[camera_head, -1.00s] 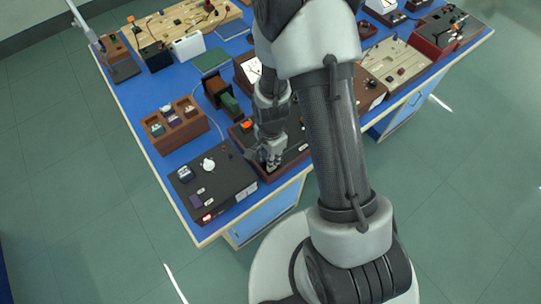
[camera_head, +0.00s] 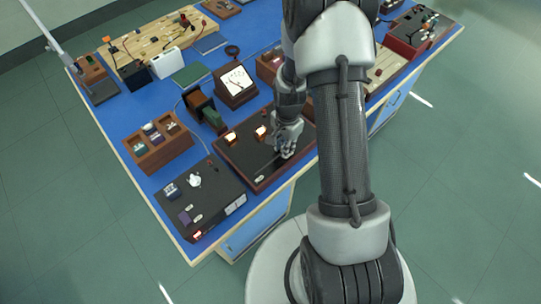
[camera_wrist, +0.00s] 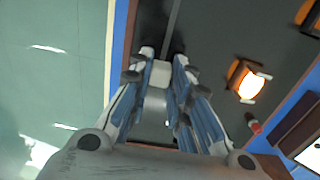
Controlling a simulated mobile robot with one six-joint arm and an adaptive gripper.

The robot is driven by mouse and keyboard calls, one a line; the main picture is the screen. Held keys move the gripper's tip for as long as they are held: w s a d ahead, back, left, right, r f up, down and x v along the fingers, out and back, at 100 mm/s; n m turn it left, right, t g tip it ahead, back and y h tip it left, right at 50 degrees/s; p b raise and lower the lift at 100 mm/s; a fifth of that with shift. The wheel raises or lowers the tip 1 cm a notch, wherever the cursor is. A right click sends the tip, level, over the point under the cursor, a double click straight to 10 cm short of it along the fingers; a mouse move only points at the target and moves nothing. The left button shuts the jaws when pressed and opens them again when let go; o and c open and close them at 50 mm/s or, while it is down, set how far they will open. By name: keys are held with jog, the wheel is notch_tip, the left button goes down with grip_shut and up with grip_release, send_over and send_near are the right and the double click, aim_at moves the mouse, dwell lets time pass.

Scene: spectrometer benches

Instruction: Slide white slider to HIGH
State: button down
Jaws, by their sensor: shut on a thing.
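The white slider (camera_wrist: 157,76) shows in the wrist view as a pale block between my fingers. My gripper (camera_wrist: 164,58) is shut on it, and the fingers hide part of it. A thin straight slot (camera_wrist: 172,28) runs away from the fingertips along the dark panel. In the head view, my gripper (camera_head: 284,153) is down at the right part of the dark wood-framed panel (camera_head: 240,158). The slider itself is hidden there. The HIGH mark cannot be read.
Two lit lamps (camera_head: 231,137) (camera_head: 261,132) stand on the panel; one glows in the wrist view (camera_wrist: 249,84). A black box (camera_head: 207,200) sits to the left. The panel's front lies near the bench edge.

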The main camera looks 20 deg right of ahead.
jog(key=shift+w+d, duration=0.15)
jog(key=shift+d, duration=0.05)
jog(key=c, duration=1.7)
grip_release()
jog(key=shift+d, duration=0.2)
jog(key=shift+o, duration=1.1)
jog(key=shift+a, duration=0.1)
notch_tip(320, 180, up, 12)
